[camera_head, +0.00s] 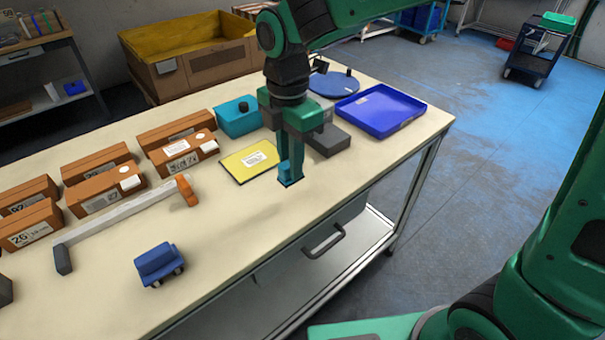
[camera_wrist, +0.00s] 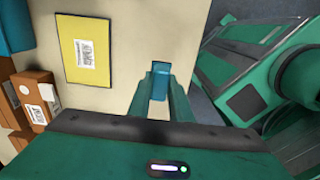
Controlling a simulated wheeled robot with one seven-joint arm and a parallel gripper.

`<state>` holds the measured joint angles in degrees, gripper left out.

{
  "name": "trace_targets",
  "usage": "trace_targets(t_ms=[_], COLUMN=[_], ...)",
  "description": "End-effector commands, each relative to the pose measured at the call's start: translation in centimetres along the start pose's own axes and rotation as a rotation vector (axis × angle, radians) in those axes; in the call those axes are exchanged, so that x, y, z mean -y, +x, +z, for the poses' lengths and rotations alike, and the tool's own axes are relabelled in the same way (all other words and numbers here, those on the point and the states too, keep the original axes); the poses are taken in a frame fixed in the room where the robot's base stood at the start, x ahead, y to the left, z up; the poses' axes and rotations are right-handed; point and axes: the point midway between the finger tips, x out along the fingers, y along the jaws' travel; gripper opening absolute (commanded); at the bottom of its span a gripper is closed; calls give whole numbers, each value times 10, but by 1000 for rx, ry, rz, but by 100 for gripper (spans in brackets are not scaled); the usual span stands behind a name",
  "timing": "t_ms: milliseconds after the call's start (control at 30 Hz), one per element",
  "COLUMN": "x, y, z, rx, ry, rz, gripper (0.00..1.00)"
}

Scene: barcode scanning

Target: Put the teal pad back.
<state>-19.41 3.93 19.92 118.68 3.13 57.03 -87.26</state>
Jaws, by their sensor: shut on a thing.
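My gripper (camera_head: 289,176) points down over the table, right of the yellow labelled sheet. It is shut on a small teal-blue piece, which I take to be the teal pad (camera_head: 286,173). The pad also shows between the fingertips in the wrist view (camera_wrist: 160,84), seen narrow and mostly hidden by the fingers. Its lower end is close to the table top; I cannot tell whether it touches. A teal box (camera_head: 238,122) with a black knob stands behind the yellow sheet (camera_head: 249,161), apart from my gripper.
Several orange-brown labelled boxes (camera_head: 184,155) stand at left. A grey-white bar with an orange end (camera_head: 120,213) and a blue block (camera_head: 158,263) lie nearer. A dark grey block (camera_head: 328,141), blue disc (camera_head: 333,85) and blue tray (camera_head: 381,110) are behind my gripper.

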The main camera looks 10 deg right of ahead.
Motion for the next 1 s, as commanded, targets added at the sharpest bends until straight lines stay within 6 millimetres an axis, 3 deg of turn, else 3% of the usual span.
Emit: trace_targets(t_ms=[133,300,633,1000], x=[-2,-3,-4,-4], y=[14,21,58,62], z=[23,34,35,34], rx=[0,0,0,0], ry=[3,0,-1,-1], rz=[-1,0,-1,0], gripper=[0,0,0,0])
